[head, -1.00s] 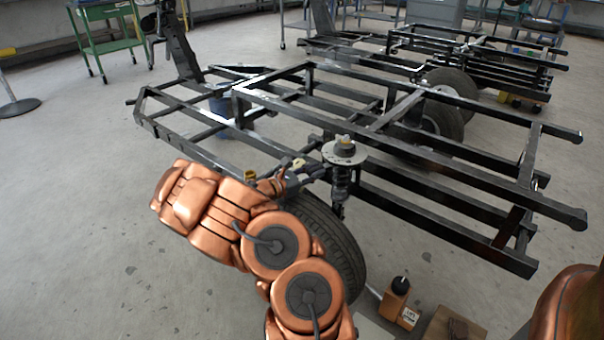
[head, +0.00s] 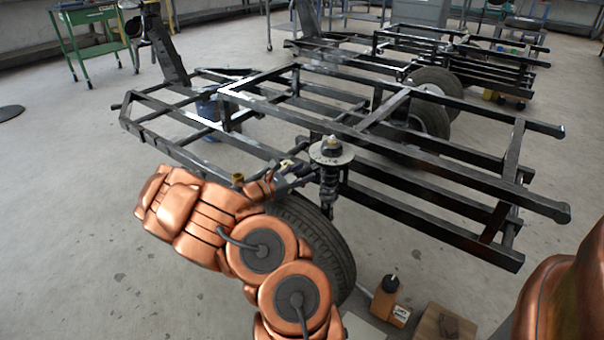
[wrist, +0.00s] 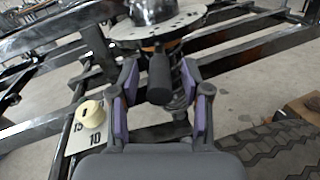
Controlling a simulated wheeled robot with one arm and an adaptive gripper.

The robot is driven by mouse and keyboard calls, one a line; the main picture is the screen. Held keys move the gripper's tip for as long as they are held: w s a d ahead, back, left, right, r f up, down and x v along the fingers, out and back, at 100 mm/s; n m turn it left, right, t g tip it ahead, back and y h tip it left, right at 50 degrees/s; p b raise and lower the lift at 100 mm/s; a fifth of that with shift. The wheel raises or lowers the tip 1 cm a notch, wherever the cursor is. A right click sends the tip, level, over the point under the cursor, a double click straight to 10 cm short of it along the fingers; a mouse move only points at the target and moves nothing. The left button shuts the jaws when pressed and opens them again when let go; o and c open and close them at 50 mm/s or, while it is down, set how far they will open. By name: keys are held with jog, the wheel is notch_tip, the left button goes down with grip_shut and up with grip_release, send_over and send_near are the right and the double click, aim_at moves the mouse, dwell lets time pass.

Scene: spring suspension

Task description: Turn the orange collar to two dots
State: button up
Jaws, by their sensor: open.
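The suspension strut (head: 329,185) stands upright at the near side of the black frame, under a round grey top plate (head: 331,151). In the wrist view the plate (wrist: 158,27) has small marks around its rim. A thin orange band, apparently the collar (wrist: 163,44), shows just below it, mostly hidden; its setting cannot be read. My gripper (head: 287,172) is beside the strut, left of it in the head view. In the wrist view my gripper (wrist: 160,92) is open, with purple pads either side of a dark cylindrical part (wrist: 160,77). I cannot tell if they touch.
A cream knob (wrist: 92,113) sits on a plate marked 15 and 10, left of the fingers. A tyre (head: 315,235) lies close below my arm. Frame rails (head: 440,160) extend right.

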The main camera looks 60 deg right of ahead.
jog(key=v, duration=1.2)
jog(key=shift+s, duration=0.1)
dwell(0.5)
